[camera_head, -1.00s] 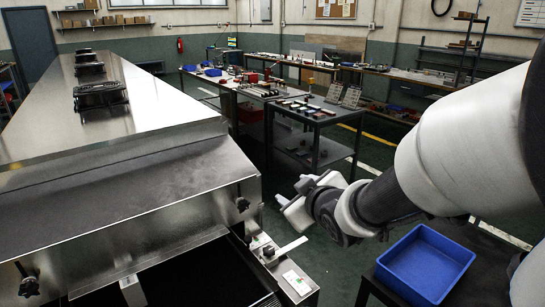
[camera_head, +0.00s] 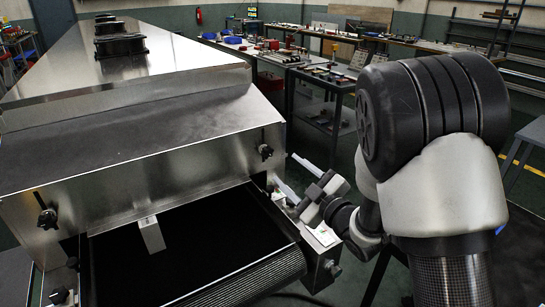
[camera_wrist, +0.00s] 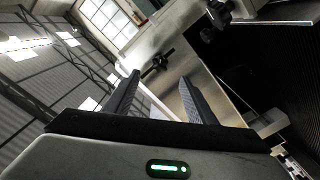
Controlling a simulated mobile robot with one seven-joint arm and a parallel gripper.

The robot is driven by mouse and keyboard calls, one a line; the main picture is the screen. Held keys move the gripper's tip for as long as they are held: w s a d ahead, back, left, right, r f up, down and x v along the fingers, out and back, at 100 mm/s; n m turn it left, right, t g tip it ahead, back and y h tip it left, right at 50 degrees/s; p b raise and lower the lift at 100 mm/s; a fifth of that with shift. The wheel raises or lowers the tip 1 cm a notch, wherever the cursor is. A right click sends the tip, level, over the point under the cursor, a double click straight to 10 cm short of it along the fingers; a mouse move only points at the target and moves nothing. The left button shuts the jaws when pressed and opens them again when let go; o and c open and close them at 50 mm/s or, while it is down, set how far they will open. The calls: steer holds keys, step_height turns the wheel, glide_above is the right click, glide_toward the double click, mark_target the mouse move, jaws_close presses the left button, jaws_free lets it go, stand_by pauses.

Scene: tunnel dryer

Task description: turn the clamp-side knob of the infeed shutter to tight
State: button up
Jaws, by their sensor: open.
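The infeed shutter is the steel front panel (camera_head: 150,180) of the dryer, above the dark belt opening. A black knob (camera_head: 265,151) sits in a slot at its right end, and another black knob (camera_head: 47,218) is at its left end. I cannot read which one is the clamp side. My gripper (camera_head: 286,168) is open and empty, just right of and below the right-end knob, fingers pointing toward the dryer. In the wrist view a black knob (camera_wrist: 157,63) shows beyond the gap between the open fingers (camera_wrist: 160,77), apart from them. Its tightness cannot be told.
The black conveyor belt (camera_head: 190,250) runs out below the panel, with a pale tag (camera_head: 151,234) above it. A side rail (camera_head: 318,235) with small fittings borders the belt, under my gripper. Workbenches (camera_head: 330,75) stand behind to the right.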

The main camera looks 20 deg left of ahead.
mark_target(269, 153)
steer(key=x, duration=1)
steer(key=shift+w, duration=0.1)
steer(key=shift+b, duration=0.3)
steer(key=c, duration=1)
